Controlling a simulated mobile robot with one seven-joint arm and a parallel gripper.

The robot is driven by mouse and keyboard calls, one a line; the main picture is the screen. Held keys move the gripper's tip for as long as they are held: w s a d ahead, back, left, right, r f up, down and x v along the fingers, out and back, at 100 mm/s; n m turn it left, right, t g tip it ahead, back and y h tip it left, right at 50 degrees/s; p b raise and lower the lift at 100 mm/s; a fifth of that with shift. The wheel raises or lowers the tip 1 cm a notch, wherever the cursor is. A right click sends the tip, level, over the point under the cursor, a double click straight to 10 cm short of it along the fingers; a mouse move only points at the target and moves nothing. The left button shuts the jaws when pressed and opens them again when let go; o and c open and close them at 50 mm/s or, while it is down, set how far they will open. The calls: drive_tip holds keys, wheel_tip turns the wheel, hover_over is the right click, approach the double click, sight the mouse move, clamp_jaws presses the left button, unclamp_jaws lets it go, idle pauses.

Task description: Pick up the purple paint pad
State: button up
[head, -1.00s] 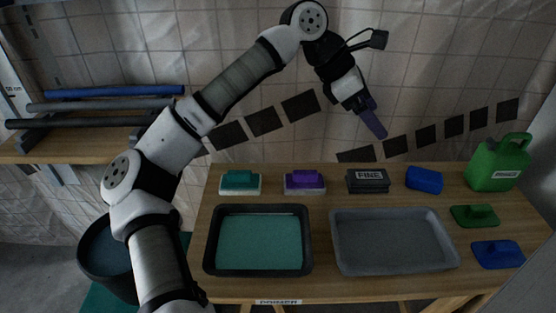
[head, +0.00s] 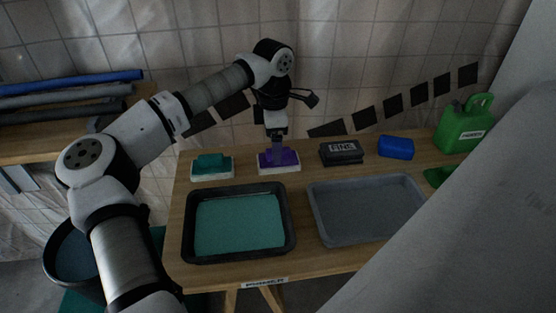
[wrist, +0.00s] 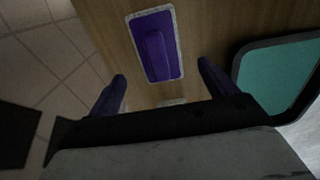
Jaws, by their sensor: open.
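The purple paint pad (head: 279,161) has a purple top with a raised grip and a white base. It lies on the wooden table between the teal pad and the black block. In the wrist view the purple pad (wrist: 156,46) lies ahead of my fingertips, roughly centred between them. My gripper (head: 277,146) points down over the pad in the head view. In the wrist view my gripper (wrist: 161,72) is open, with nothing between its fingers.
A teal pad (head: 212,166) sits just left, and a black block marked FINE (head: 341,152) just right. A blue sponge (head: 396,147) and a green can (head: 464,128) stand further right. A teal-filled tray (head: 188,232) and a grey tray (head: 366,212) lie in front.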

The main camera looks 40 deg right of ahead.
drive_tip(key=f, duration=0.5)
drive_tip(key=shift+s+d+f, duration=0.1)
drive_tip(key=shift+s+d, duration=0.05)
drive_tip(key=shift+d, duration=0.15)
drive_tip(key=shift+c, duration=0.4)
drive_tip(key=c, duration=1)
drive_tip(key=shift+c, duration=0.2)
drive_tip(key=shift+r, duration=0.2)
wheel_tip(320, 180, up, 20)
drive_tip(key=p, duration=0.1)
drive_tip(key=shift+f, duration=0.15)
